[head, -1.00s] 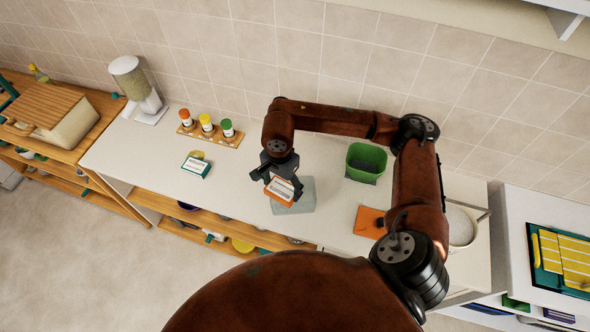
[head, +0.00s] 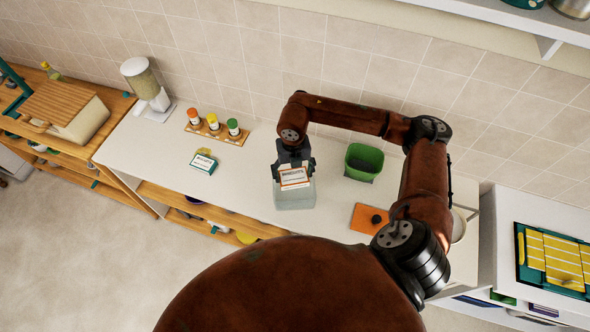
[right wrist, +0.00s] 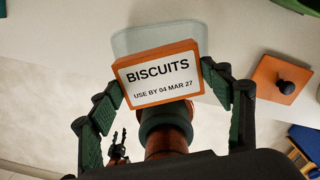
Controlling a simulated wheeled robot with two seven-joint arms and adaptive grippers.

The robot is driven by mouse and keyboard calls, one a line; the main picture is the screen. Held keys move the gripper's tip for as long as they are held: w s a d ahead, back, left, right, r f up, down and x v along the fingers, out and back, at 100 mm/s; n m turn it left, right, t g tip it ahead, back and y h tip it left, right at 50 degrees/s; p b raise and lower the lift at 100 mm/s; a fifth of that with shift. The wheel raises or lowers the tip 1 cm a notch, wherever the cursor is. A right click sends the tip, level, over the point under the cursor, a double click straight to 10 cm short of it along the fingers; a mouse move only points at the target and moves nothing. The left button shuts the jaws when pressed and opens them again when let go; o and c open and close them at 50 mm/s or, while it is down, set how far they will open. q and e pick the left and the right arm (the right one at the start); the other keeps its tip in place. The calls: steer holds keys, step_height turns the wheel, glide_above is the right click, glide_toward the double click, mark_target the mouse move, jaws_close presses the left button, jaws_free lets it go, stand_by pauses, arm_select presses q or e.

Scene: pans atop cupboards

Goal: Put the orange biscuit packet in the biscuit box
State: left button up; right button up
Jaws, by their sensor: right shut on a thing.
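The orange biscuit packet (head: 294,182), with a white label reading BISCUITS, is held in my right gripper (head: 293,173). In the right wrist view the fingers are at either side of the packet (right wrist: 162,76). A pale, see-through box (head: 296,201), which seems to be the biscuit box, stands on the counter under the packet. The packet overlaps it in the head view; I cannot tell whether its lower edge is inside. The box also shows behind the packet in the right wrist view (right wrist: 150,38). A small dark gripper shape (right wrist: 119,146), apparently my left, shows there.
An orange lid with a dark knob (head: 362,217) lies right of the box. A green bin (head: 363,162) stands behind it. A green-and-white packet (head: 203,163) and a rack of jars (head: 216,130) are to the left. The counter (head: 247,180) between is clear.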

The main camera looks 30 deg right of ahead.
mark_target(294, 180)
steer(key=shift+d+m, duration=0.1)
steer(key=shift+m, duration=0.7)
steer(key=shift+f+b, duration=0.1)
steer(key=shift+b, duration=0.2)
steer(key=shift+f+b, duration=1.8)
steer(key=shift+f, duration=0.45)
steer(key=shift+f+b, duration=0.9)
steer(key=shift+f, duration=0.3)
steer(key=o, duration=1.3)
